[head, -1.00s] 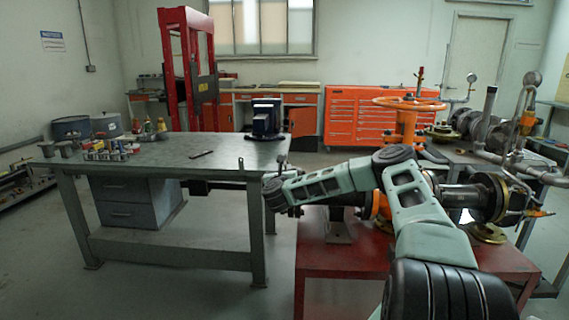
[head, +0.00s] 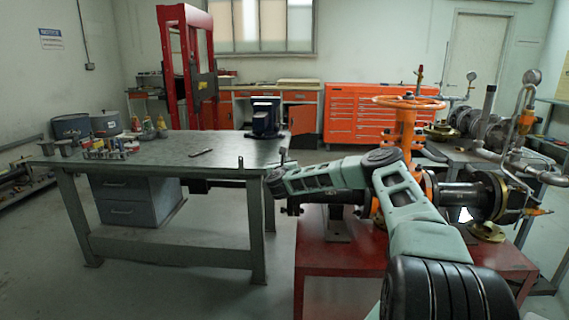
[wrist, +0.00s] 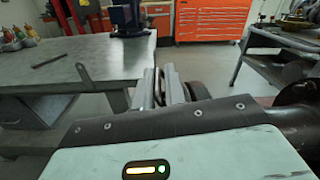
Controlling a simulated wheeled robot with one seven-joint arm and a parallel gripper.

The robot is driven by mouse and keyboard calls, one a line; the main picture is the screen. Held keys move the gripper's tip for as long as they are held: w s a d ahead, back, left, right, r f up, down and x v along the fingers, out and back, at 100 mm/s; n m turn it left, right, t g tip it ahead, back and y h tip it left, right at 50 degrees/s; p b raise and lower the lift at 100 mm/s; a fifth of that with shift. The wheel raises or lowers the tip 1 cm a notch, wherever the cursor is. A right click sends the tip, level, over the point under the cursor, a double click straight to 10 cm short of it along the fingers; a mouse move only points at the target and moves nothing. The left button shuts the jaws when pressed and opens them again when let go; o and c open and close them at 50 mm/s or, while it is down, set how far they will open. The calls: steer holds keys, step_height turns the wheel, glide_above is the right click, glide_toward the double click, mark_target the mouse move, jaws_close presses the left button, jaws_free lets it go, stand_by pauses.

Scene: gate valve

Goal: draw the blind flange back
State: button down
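The gate valve with its orange handwheel (head: 409,102) and orange body stands on a red stand (head: 350,258). A dark horizontal pipe (head: 462,196) runs to its right, ending at a dark flange with a brassy rim (head: 492,197). At the left pipe end, dark flange parts with bolts (head: 292,207) show just below my wrist; I cannot tell for sure which part is the blind flange. My gripper (wrist: 160,86) shows two pale fingers with a narrow gap, beside a dark rounded part (wrist: 198,91). Whether anything is held between them is unclear. In the head view the fingers are not clearly visible.
A grey workbench (head: 150,165) with cans, bottles and a dark vice-like block (head: 265,118) stands left of the valve. An orange tool cabinet (head: 370,112) and red press (head: 183,65) are behind. Pipes and gauges (head: 532,78) crowd the right. Floor between bench and stand is clear.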

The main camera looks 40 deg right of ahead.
steer(key=shift+w+a+f, duration=0.1)
steer(key=shift+w+a, duration=0.05)
steer(key=shift+w+a+b, duration=0.45)
steer(key=shift+w+b, duration=0.05)
steer(key=shift+b, duration=0.35)
steer(key=c, duration=1.6)
jaws_free()
steer(key=shift+o, duration=0.2)
steer(key=b+v, duration=0.1)
steer(key=v, duration=1.6)
steer(key=shift+s+a, duration=0.15)
